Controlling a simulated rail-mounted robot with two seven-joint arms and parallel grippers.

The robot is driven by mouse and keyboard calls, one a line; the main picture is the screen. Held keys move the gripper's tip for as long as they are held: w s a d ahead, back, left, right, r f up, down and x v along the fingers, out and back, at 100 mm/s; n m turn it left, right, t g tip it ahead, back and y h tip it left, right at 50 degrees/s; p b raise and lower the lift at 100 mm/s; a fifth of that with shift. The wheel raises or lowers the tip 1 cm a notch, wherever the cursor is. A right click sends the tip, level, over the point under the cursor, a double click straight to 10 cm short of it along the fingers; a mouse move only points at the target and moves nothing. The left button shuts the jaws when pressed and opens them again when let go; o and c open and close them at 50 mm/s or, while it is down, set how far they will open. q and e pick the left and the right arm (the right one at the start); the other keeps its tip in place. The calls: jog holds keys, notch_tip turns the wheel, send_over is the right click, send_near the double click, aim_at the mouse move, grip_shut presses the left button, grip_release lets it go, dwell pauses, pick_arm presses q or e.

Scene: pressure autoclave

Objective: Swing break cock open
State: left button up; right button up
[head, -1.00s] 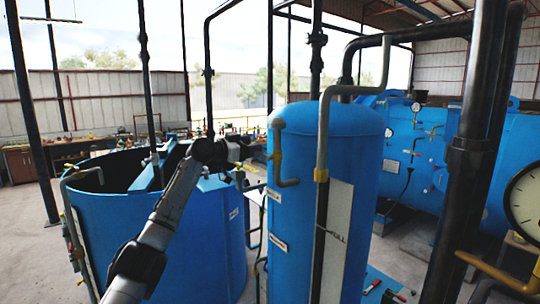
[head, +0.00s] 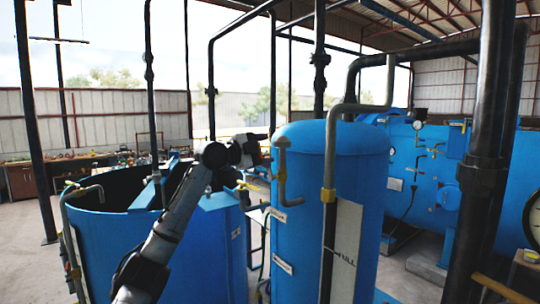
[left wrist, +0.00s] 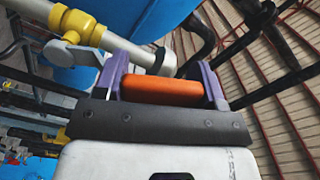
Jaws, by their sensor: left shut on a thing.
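My left gripper (head: 264,149) reaches in beside the upper left side of the tall blue vertical tank (head: 300,200). In the left wrist view its purple fingers (left wrist: 163,90) are shut on an orange handle (left wrist: 162,91) lying across between them. Next to the fingers, on the left, is a yellow valve fitting (left wrist: 78,22) with a grey lever (left wrist: 72,52) on a pale pipe. I cannot tell whether the orange handle belongs to that valve, or which part is the break cock. In the head view the fingertips are too small to make out. My right gripper is not in view.
A wide open blue tank (head: 110,245) stands at the left under my left arm. A grey pipe (head: 330,150) runs down the tall tank's front. A thick black pipe (head: 480,180) stands at right, before a horizontal blue vessel (head: 425,170).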

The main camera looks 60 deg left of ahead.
pick_arm(q)
jog(key=d+m, duration=0.1)
jog(key=m, duration=0.1)
jog(key=d+m, duration=0.1)
jog(key=shift+w+d+r, duration=0.25)
jog(key=shift+d+r, duration=0.05)
jog(key=shift+d, duration=0.05)
jog(key=shift+d+m, duration=0.4)
jog(key=shift+m, duration=0.4)
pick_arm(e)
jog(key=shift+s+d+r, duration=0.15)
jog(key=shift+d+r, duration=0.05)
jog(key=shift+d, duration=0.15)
pick_arm(q)
jog(key=shift+d, duration=0.1)
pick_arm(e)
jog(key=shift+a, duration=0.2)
pick_arm(q)
jog(key=o, duration=1)
jog(key=shift+w, duration=0.1)
jog(key=shift+f, duration=0.1)
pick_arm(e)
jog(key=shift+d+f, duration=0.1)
